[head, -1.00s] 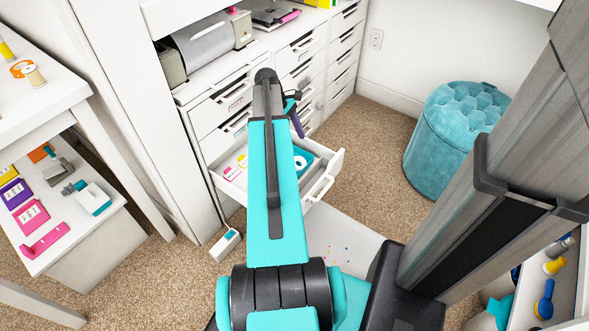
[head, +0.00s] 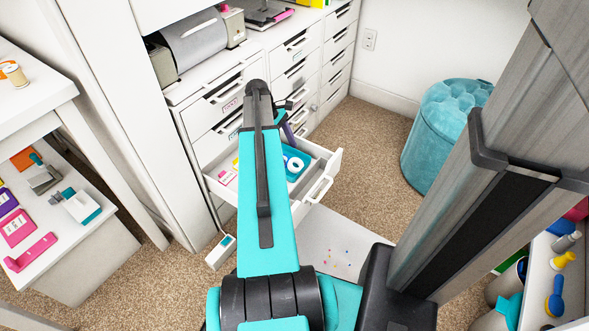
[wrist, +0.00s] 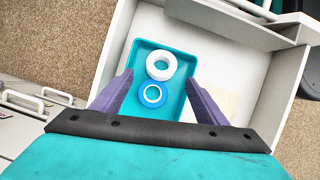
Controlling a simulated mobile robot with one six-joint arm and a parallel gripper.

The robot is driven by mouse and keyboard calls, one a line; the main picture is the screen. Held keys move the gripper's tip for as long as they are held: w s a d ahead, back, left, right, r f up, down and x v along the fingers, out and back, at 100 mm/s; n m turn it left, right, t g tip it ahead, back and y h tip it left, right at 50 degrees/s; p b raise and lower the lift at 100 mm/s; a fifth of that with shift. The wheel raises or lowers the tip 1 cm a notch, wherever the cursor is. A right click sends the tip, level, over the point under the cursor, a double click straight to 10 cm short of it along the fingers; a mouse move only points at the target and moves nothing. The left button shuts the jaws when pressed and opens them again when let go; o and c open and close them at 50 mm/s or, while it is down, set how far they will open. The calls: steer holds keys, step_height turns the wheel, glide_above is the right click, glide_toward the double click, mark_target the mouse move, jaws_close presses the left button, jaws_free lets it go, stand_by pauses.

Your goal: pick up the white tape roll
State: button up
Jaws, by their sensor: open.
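The white tape roll (wrist: 161,66) lies in a teal tray (wrist: 136,58) inside an open white drawer (wrist: 119,31). A blue tape roll with a white centre (wrist: 152,95) lies just below it in the wrist view, close against it. In the head view the white roll (head: 293,163) shows in the tray (head: 303,172), right of my arm. My gripper (wrist: 161,78) is open and empty above the tray, its purple fingers to either side of the rolls in the picture. I cannot tell its height above them. In the head view my arm hides most of the gripper.
The open drawer's front panel (head: 327,172) and side walls stand around the tray. Closed drawers (head: 215,105) rise behind it. A teal tufted stool (head: 432,135) stands at the right. A white table (head: 38,80) is at the left, with carpet (head: 352,150) between.

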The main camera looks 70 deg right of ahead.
mark_target(292, 161)
steer(key=shift+s+f, duration=0.2)
steer(key=shift+f, duration=0.15)
steer(key=shift+f, duration=0.1)
steer(key=shift+b+x, duration=1.65)
steer(key=shift+x, duration=0.85)
steer(key=shift+s+a, duration=0.1)
steer(key=c, duration=1.2)
